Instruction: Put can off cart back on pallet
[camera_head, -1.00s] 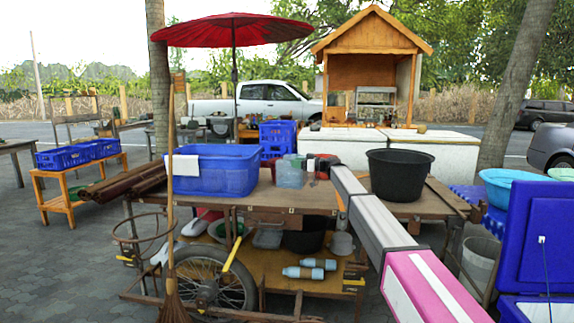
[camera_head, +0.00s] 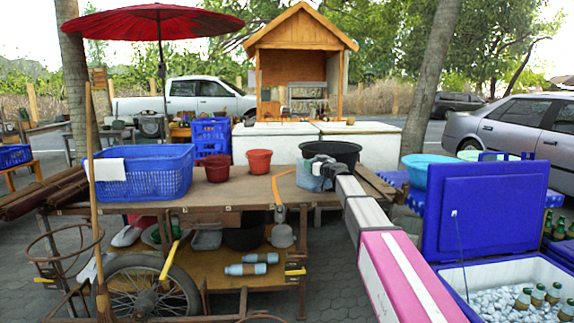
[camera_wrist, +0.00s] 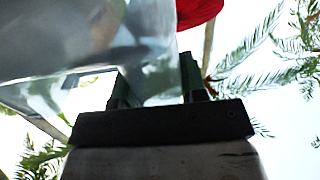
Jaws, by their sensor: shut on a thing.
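The can (camera_head: 312,177) is a translucent, pale container held at the end of my arm. My gripper (camera_head: 332,168) is shut on it. In the wrist view the clear can (camera_wrist: 85,45) fills the upper left, and its lower part sits between the dark fingers of my gripper (camera_wrist: 155,88). In the head view the can overlaps the right part of the wooden cart (camera_head: 245,190) and the front of a black tub. I cannot tell its height above the cart top. I cannot make out a pallet.
On the cart stand a blue basket (camera_head: 140,175), two red pots (camera_head: 259,161) and the black tub (camera_head: 345,150). A broom (camera_head: 92,180) leans at its front left. At right are an open blue cooler (camera_head: 485,212) with ice and bottles, and a turquoise basin (camera_head: 425,168).

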